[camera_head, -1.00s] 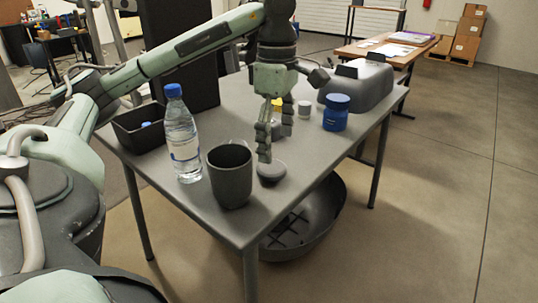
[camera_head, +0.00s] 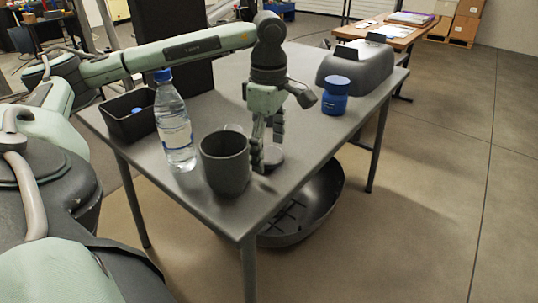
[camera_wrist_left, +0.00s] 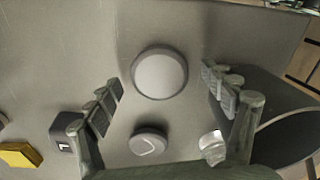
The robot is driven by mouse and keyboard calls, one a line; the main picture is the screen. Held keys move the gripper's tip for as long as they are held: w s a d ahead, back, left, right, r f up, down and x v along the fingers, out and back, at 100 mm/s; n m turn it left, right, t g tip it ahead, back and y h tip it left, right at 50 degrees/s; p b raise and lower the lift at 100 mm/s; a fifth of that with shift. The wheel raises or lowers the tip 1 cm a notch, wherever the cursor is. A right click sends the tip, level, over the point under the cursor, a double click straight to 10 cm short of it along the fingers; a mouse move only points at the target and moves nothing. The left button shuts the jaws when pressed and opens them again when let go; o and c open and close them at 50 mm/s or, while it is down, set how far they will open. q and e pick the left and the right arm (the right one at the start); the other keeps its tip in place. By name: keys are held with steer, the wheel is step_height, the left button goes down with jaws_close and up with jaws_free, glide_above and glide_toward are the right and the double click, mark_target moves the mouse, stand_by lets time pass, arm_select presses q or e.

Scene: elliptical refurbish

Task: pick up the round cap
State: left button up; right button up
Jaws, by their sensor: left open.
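The round cap is a flat grey disc (camera_wrist_left: 159,73) lying on the grey table. In the head view the cap (camera_head: 272,155) is partly hidden behind the fingers, just right of the dark mug. My left gripper (camera_head: 267,148) points down at the cap, open and empty. In the left wrist view the fingers of my left gripper (camera_wrist_left: 162,82) stand wide apart on either side of the cap, with visible gaps. Whether the fingertips are level with the cap, I cannot tell. My right gripper is not in view.
The dark mug (camera_head: 225,165) stands close to the left finger, with a water bottle (camera_head: 175,125) beyond it. A smaller dark round piece (camera_wrist_left: 148,142), a dark cube (camera_wrist_left: 68,131) and a yellow block (camera_wrist_left: 19,155) lie nearby. A blue jar (camera_head: 335,97) stands right.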

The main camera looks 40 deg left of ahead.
mark_target(269, 153)
arm_select(q)
steer(key=shift+c, duration=0.2)
steer(key=c, duration=1)
steer(key=shift+r, duration=0.35)
step_height(269, 153, up, 9)
steer(key=shift+r+p, duration=0.1)
steer(key=shift+p, duration=0.35)
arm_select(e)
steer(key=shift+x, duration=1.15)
